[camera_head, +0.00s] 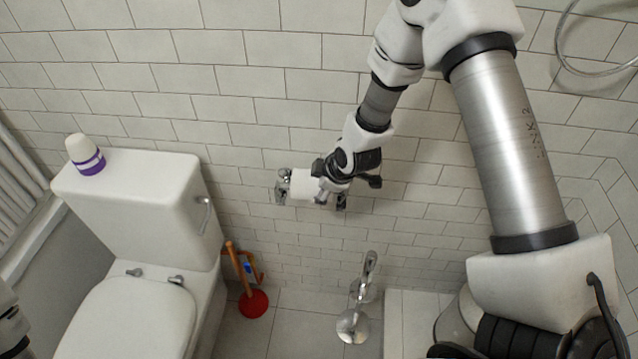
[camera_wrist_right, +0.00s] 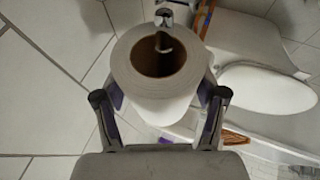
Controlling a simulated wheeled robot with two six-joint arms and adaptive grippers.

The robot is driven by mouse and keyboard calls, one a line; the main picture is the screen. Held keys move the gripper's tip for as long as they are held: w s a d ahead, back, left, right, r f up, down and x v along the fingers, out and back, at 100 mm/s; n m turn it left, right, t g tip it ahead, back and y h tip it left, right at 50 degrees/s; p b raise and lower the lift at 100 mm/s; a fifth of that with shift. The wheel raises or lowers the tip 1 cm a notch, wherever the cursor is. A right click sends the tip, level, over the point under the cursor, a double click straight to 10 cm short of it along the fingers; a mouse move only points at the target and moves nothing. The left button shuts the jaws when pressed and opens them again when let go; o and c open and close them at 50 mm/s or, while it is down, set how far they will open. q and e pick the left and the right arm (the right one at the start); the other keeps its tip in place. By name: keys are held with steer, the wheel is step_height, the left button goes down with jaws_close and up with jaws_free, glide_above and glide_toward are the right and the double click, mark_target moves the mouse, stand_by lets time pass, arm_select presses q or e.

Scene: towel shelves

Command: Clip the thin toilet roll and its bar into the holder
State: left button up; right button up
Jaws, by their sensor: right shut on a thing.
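The white toilet roll (camera_head: 303,184) is held close to the tiled wall. In the wrist view the roll (camera_wrist_right: 180,105) sits between the two fingers of my right gripper (camera_wrist_right: 160,112), its brown core facing the camera. My right gripper (camera_head: 322,182) is shut on the roll from the right in the head view. A chrome holder part (camera_head: 281,186) shows at the roll's left end; chrome also shows beyond the roll in the wrist view (camera_wrist_right: 165,17). The bar is mostly hidden in the core; I cannot tell if it is seated in the holder.
A white toilet (camera_head: 140,205) stands at the left, with a white and purple bottle (camera_head: 85,155) on its tank. A red plunger (camera_head: 253,303) and a chrome stand (camera_head: 353,326) are on the floor below. My left arm only just shows at the lower left edge.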

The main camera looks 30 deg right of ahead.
step_height(320, 180, down, 6)
steer(key=shift+f, duration=0.2)
stand_by(6.5)
steer(key=o, duration=1.3)
steer(key=v, duration=1.2)
steer(key=shift+s, duration=0.15)
